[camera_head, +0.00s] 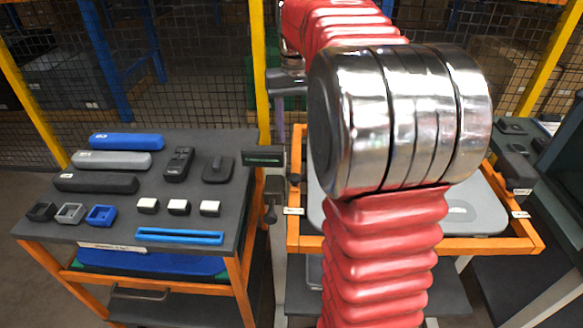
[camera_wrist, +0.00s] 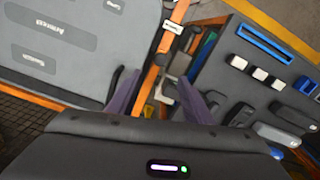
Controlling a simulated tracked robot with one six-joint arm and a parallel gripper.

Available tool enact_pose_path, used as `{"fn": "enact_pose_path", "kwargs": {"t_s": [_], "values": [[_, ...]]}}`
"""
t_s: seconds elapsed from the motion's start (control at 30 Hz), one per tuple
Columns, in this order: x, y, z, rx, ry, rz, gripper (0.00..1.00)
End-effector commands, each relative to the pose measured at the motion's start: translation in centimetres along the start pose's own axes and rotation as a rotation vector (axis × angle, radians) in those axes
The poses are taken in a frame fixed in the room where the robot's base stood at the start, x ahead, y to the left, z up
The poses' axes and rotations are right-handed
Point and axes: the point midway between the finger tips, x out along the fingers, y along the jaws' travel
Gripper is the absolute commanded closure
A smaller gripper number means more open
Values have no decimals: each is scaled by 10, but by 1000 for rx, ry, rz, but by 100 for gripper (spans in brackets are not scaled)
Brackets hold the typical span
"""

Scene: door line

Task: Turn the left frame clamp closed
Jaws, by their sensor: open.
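An orange frame (camera_head: 296,233) surrounds a grey door panel (camera_head: 487,213), with my red and silver arm in front of much of it. A small dark knob-like part, apparently the left frame clamp (camera_head: 295,180), sits on the frame's left side, above a white label (camera_head: 293,211). In the wrist view, my gripper (camera_wrist: 156,88) is open and empty, its two purple fingers apart over the orange frame bar (camera_wrist: 147,92). The grey panel (camera_wrist: 60,45) lies left of it. I cannot tell the clamp's turn angle, nor whether a finger touches it.
A dark bench (camera_head: 118,215) at left holds blue, grey and black bars, small cups, white-topped blocks and a blue tray (camera_head: 180,237). A dark box with a green display (camera_head: 263,157) stands between bench and frame. A wire fence with yellow posts (camera_head: 260,60) is behind.

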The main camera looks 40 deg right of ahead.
Motion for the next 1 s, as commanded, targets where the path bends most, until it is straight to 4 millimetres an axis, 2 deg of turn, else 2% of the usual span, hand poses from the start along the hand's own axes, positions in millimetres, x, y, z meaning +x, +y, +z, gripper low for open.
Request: {"fn": "enact_pose_path", "kwargs": {"t_s": [0.33,0.47,0.67,1.0], "values": [[1,0,0,0,0,0,54],[8,0,0,0,-1,0,54],[31,0,1,0,-3,0,54],[83,0,1,0,-3,0,54]]}}
